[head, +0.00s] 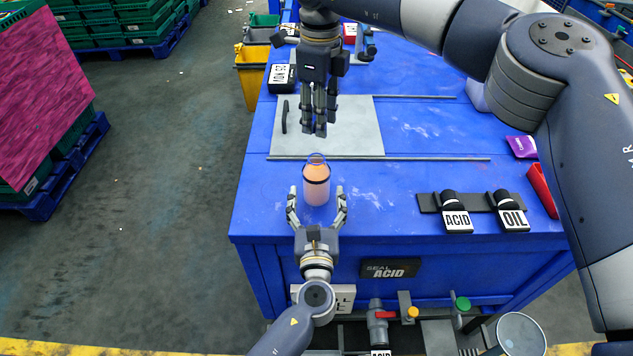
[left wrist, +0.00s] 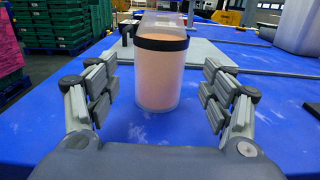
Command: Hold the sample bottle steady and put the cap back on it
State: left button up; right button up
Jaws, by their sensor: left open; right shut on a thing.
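The sample bottle (head: 316,186) stands upright on the blue table, clear with peach contents and a black band. Its top shows no cap. It also shows in the left wrist view (left wrist: 160,85). My left gripper (head: 317,194) is open at the bottle's near side, a finger to each side with gaps; its fingers also show in the left wrist view (left wrist: 160,92). My right gripper (head: 319,128) points down above and beyond the bottle, over a pale board. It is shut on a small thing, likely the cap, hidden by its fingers.
The pale board (head: 362,128) with a black handle lies behind the bottle, between two thin rails. The table's front edge is close. The table left of the bottle is clear.

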pick_arm(q)
jog(key=shift+w, duration=2.85)
jog(key=c, duration=1.6)
jog(key=shift+c, duration=0.2)
pick_arm(e)
send_over(319, 154)
jog(key=shift+f, duration=2.55)
jog(key=shift+f, duration=0.85)
jog(key=shift+f, duration=0.55)
